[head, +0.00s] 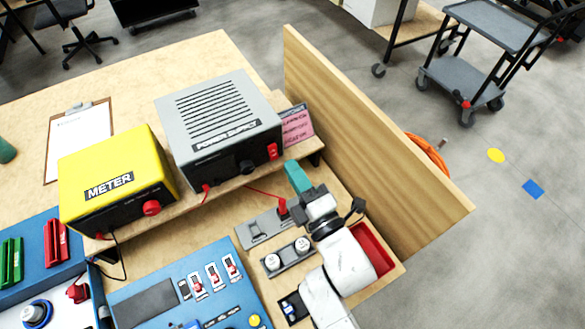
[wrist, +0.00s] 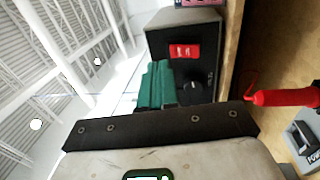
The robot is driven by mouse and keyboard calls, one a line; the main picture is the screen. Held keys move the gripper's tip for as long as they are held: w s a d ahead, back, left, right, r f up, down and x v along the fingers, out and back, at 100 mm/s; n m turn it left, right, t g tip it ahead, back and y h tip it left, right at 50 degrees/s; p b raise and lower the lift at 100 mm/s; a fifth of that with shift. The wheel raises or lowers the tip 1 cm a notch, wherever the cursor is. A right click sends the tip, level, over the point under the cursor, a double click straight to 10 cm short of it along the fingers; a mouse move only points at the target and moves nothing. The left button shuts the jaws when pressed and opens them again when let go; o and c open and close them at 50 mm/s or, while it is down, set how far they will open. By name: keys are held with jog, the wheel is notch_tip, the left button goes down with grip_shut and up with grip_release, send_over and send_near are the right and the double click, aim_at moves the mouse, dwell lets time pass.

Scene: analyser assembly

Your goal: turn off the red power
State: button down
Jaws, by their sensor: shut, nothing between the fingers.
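The grey power supply (head: 222,125) stands on the raised shelf, with a red power switch (head: 272,151) at the right end of its dark front. In the wrist view the red switch (wrist: 185,51) shows on the dark front panel, just beyond my fingertips and a little to their right. A black knob (head: 247,167) is beside the switch. My gripper (head: 294,165) has teal fingers shut together with nothing between them. It is in front of the power supply, below and right of the switch in the head view; the fingers also show in the wrist view (wrist: 157,68). They appear apart from the switch.
A yellow meter (head: 118,180) stands left of the power supply. A red plug (head: 283,206) with a red wire is near my gripper. A wooden side wall (head: 365,130) rises at the right, with a pink card (head: 297,127) close by. A red bin (head: 372,249) is beside my arm.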

jog(key=s+d+r, duration=0.1)
jog(key=s+d, duration=0.3)
jog(key=s, duration=0.3)
jog(key=shift+d+r+b, duration=0.35)
jog(key=shift+r, duration=0.05)
dwell(0.3)
